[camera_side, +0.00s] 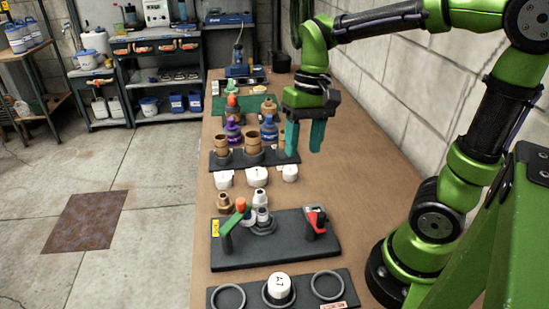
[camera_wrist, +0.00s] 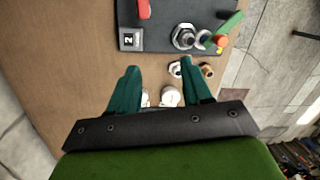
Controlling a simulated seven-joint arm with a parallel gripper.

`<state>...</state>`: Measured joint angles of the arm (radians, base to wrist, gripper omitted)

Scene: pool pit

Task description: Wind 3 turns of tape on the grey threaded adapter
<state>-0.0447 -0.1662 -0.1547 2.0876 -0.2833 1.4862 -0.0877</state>
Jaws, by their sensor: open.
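My gripper (camera_side: 304,150) is open and empty, fingers pointing down, above the table beyond the black fixture plate (camera_side: 225,255). A grey-white adapter (camera_side: 260,199) stands beside a brass fitting (camera_side: 224,201) just behind the plate; it also shows in the wrist view (camera_wrist: 175,69), ahead of the teal fingers (camera_wrist: 158,72). A grey fitting (camera_wrist: 184,36) sits on the plate; which grey piece is the task's adapter I cannot tell. The plate carries a green arm (camera_side: 231,228) with an orange knob (camera_side: 240,204) and a red unit (camera_side: 315,218). Tape is not clearly visible.
White round pieces (camera_side: 257,176) stand in a row behind the fittings. A dark rack (camera_side: 226,160) with brown cylinders and bottles lies farther back. The block wall is at the right; table right of the rack is clear.

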